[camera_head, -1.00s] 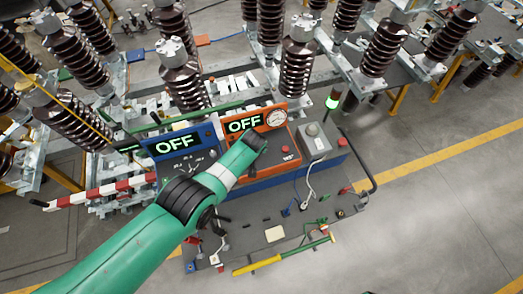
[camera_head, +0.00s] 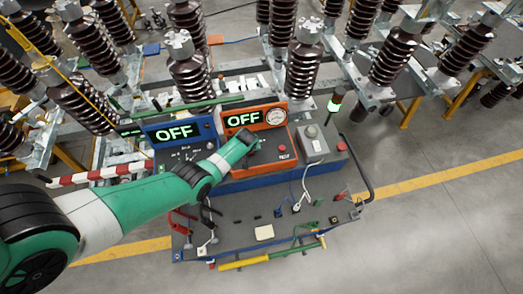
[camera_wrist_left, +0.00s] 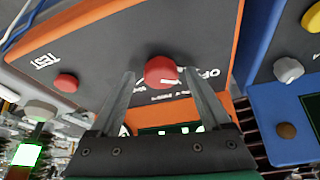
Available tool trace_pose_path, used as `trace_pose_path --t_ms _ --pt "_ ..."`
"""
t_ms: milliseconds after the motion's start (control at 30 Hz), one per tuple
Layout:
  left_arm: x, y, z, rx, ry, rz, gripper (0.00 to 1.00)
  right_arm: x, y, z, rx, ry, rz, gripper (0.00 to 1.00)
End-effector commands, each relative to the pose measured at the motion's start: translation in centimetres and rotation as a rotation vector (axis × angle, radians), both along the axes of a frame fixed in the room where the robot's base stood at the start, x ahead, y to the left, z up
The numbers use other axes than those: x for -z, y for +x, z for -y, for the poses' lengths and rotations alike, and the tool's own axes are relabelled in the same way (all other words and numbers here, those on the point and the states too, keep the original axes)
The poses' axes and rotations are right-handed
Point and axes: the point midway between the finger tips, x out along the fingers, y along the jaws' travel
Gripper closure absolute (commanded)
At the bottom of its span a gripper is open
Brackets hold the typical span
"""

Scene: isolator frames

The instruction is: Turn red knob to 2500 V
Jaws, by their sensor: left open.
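The red knob (camera_wrist_left: 160,71), with a white mark on its side, sits on the dark face of the orange-edged panel in the left wrist view. My left gripper (camera_wrist_left: 158,73) is open, with one finger on each side of the knob. I cannot tell whether the fingers touch it. Printed lettering beside the knob is partly hidden by a finger. In the head view my left gripper (camera_head: 248,137) is over the orange unit (camera_head: 280,137), whose display (camera_head: 242,119) reads OFF. The knob is hidden there by the gripper. My right gripper is not in view.
A red button (camera_wrist_left: 66,82) near the TEST label is on the same panel. A blue unit (camera_head: 210,127) with an OFF display stands left of the orange one. A grey box (camera_head: 313,145) is to the right. Tall brown insulators (camera_head: 190,78) stand behind.

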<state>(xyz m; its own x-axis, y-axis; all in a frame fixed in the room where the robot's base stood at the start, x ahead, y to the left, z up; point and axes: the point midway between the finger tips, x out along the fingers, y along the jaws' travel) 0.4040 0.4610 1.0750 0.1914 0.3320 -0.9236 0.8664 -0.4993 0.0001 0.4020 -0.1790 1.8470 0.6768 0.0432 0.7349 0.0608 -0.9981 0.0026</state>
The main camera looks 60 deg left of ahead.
Motion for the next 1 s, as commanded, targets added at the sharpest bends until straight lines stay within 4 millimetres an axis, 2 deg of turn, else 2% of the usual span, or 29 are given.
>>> trace_pose_path --t_ms 167,200,633,1000 --pt "-0.03 -0.01 0.0 0.0 0.0 0.0 0.19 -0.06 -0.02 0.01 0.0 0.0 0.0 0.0" --pt "-0.03 -0.01 0.01 0.0 0.0 0.0 0.22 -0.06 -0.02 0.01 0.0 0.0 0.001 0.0" --pt "-0.03 0.01 0.04 0.001 -0.001 -0.001 1.0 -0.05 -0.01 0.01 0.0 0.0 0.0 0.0" --pt "-0.03 -0.09 0.05 0.044 -0.001 -0.002 1.0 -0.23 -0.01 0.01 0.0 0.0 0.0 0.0"
